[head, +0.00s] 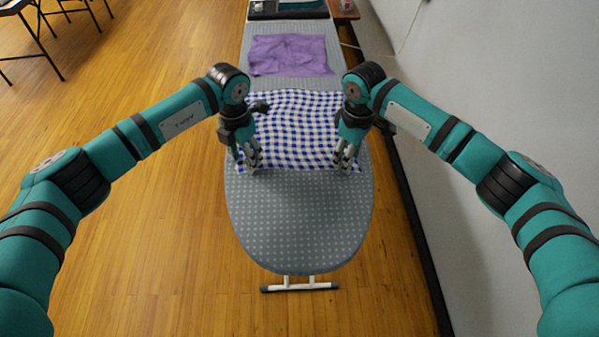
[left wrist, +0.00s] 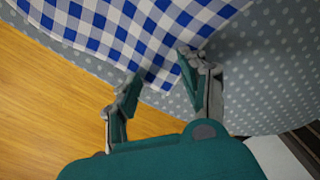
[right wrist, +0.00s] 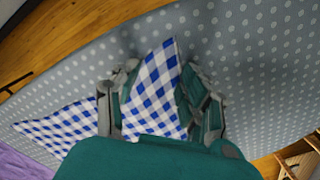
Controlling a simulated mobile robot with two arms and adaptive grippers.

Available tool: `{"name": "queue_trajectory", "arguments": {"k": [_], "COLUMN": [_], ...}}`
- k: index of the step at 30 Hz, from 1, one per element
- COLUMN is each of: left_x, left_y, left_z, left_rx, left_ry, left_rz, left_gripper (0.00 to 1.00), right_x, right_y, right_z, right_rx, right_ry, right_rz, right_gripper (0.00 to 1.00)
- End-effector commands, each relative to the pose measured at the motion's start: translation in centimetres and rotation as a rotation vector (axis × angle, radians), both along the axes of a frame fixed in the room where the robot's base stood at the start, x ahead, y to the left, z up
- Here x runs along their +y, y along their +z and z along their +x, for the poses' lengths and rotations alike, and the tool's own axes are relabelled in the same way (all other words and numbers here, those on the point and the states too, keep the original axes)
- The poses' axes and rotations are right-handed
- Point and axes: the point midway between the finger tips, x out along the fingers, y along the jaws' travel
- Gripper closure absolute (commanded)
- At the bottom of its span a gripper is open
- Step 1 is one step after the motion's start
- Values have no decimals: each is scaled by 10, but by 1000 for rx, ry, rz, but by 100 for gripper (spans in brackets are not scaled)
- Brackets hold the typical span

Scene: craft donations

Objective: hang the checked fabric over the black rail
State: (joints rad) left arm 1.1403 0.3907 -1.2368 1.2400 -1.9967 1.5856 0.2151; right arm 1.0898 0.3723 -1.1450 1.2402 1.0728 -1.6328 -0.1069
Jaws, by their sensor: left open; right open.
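The blue-and-white checked fabric (head: 298,130) lies spread on the grey dotted ironing board. My left gripper (head: 253,163) is open at the fabric's near left corner; in the left wrist view the fabric (left wrist: 120,30) has a corner reaching between the parted fingertips (left wrist: 158,75). My right gripper (head: 347,163) is open at the near right corner. In the right wrist view a pointed part of the fabric (right wrist: 155,88) shows between the parted fingers; I cannot tell whether they touch it. I cannot make out the black rail in any view.
The ironing board (head: 300,225) has bare room at its near rounded end. A purple cloth (head: 290,55) lies farther along it. A white wall (head: 500,110) runs close on the right; open wooden floor (head: 130,90) lies left, with folding chairs (head: 30,35) at the far left.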

Motion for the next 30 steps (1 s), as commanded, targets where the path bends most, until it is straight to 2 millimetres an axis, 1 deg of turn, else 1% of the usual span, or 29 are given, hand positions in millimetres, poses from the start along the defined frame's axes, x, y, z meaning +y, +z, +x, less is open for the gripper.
{"name": "queue_trajectory", "arguments": {"k": [4,24,30], "left_x": [0,1,1], "left_y": [-2,-5,-5], "left_z": [0,0,0], "left_rx": [0,1,2], "left_ry": [0,1,2], "left_rz": [0,2,2], "left_gripper": [57,100,100], "right_x": [0,-1,-1], "right_y": [-2,-5,-5], "right_z": [0,0,0], "right_rx": [0,1,1], "right_ry": [0,-1,-2], "right_rz": [0,-2,-3], "right_gripper": [57,100,100]}}
